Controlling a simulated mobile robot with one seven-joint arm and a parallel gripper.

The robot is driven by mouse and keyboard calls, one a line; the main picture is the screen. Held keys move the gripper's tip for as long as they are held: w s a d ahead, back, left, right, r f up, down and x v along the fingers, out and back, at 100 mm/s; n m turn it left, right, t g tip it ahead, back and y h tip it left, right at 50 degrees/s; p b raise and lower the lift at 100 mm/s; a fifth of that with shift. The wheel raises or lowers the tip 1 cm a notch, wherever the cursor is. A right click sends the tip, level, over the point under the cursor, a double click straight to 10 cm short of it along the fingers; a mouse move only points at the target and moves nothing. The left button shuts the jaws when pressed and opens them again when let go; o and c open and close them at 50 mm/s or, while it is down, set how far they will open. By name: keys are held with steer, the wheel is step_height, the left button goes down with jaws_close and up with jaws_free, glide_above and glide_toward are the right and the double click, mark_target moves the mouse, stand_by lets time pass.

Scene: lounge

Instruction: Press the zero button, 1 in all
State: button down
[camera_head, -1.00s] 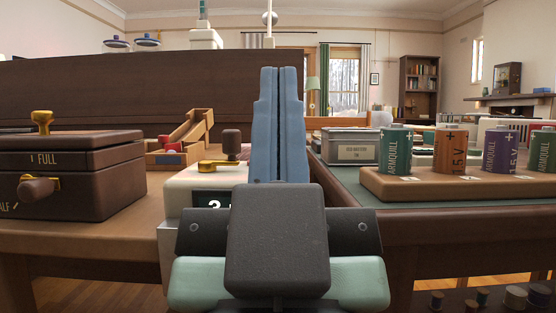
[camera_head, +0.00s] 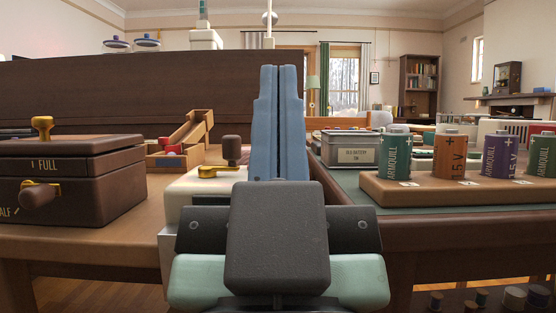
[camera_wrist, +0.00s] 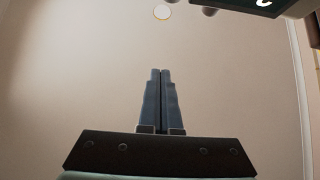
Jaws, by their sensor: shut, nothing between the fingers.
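A cream box (camera_head: 180,211) with a brass lever (camera_head: 219,171) and a brown knob (camera_head: 231,150) stands at the table's edge in the head view. My gripper (camera_head: 282,68) points up and away, its blue-grey fingers shut with nothing between them, just right of the box. My wrist covers much of the box's front, and no zero button can be made out in the head view. In the wrist view my fingers (camera_wrist: 160,72) are together before a plain beige surface.
A dark brown case (camera_head: 70,182) with brass-fitted knobs stands at left. A wooden rack (camera_head: 450,188) of batteries and a grey battery tin (camera_head: 350,148) stand at right. A small wooden ramp (camera_head: 190,135) stands behind. A dark panel (camera_head: 120,92) rises at the back left.

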step_height(320, 180, up, 22)
steer(key=w+p, duration=0.1)
steer(key=p, duration=2.1)
steer(key=w+d+r+m+g+p, duration=0.15)
steer(key=w+r+g+p, duration=0.4)
steer(key=p, duration=0.85)
steer(key=w+d+f+m+g+y+p, duration=0.25)
steer(key=w+f+m+g+p, duration=0.75)
steer(key=p, duration=1.1)
steer(key=s+a+f+m+g+y+p, duration=0.3)
steer(key=s+f+p, duration=0.7)
steer(key=p, duration=0.7)
steer(key=s+m+g, duration=0.1)
steer(key=m+g, duration=0.1)
steer(key=m, duration=0.2)
steer(key=shift+s+f+y, duration=0.15)
steer(key=shift+y, duration=0.2)
